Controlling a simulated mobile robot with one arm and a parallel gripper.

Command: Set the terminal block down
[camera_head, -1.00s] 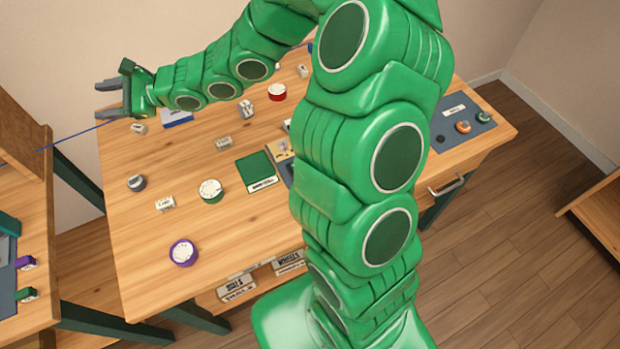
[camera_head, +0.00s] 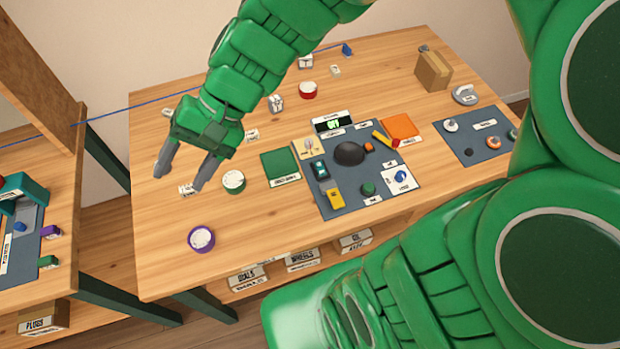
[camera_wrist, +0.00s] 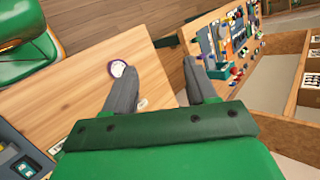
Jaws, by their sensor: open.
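My gripper (camera_head: 180,179) is open over the left part of the wooden table, its two grey fingers apart and nothing held between them. In the wrist view my gripper (camera_wrist: 157,75) also shows spread fingers with bare wood and floor between. A small white block (camera_head: 186,189) lies on the table by the fingertips; it may be the terminal block, but I cannot tell for sure. It seems to show in the wrist view as a small pale piece (camera_wrist: 142,103) beside the left finger. Another small white block (camera_head: 252,135) lies farther back, right of my gripper.
A green-sided dial (camera_head: 233,181) and a purple-rimmed dial (camera_head: 201,239) stand nearby. A green mat (camera_head: 281,167) and a grey mat (camera_head: 345,204) with several parts lie to the right. A second bench (camera_head: 62,215) is at left.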

